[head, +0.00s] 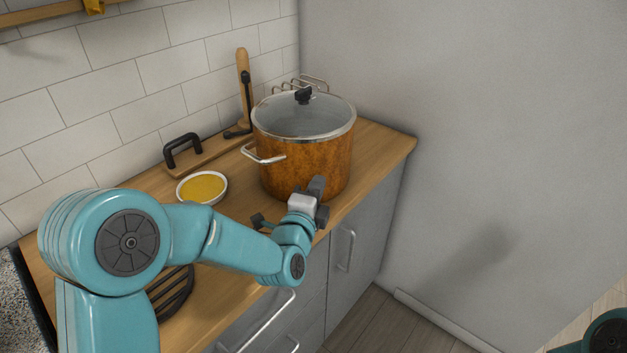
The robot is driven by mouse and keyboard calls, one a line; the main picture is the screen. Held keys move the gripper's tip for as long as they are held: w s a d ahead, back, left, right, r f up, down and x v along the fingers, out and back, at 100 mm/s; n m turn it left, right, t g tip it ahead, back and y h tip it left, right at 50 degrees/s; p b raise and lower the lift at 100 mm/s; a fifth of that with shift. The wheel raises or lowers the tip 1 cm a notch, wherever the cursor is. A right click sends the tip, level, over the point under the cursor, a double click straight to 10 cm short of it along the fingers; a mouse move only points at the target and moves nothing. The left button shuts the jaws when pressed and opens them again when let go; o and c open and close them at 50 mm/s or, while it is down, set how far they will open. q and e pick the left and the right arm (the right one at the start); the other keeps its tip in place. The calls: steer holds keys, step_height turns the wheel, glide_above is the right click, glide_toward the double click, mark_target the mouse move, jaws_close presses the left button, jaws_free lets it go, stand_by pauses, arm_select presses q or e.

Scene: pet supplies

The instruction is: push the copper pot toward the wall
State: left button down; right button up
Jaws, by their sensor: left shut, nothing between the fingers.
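The copper pot (303,160) stands upright on the wooden countertop (375,160) near its right end. It has a glass lid with a black knob and a metal side handle on the left. My left gripper (318,188) is shut and empty at the lower front of the pot. It overlaps the pot's base in the view, and I cannot tell whether it touches. The tiled wall (150,75) is behind the pot, and a plain grey wall (480,120) is to the right. My right gripper is not in view.
A white bowl of yellow contents (202,187) sits left of the pot. A board with a black handle (183,150) and a wooden stand (243,90) are against the tiles. A black slotted utensil (172,292) lies near the front. Bare counter shows right of the pot.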

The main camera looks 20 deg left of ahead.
mark_target(294, 161)
arm_select(q)
steer(key=shift+w+a, duration=0.3)
steer(key=shift+a, duration=0.1)
steer(key=shift+w, duration=0.1)
steer(key=shift+w+a+f+b, duration=0.1)
steer(key=shift+w+a+b, duration=0.1)
steer(key=shift+a+b, duration=0.15)
steer(key=w+a+b, duration=0.4)
steer(key=w+a, duration=0.2)
steer(key=shift+w+a, duration=0.45)
steer(key=shift+a, duration=0.05)
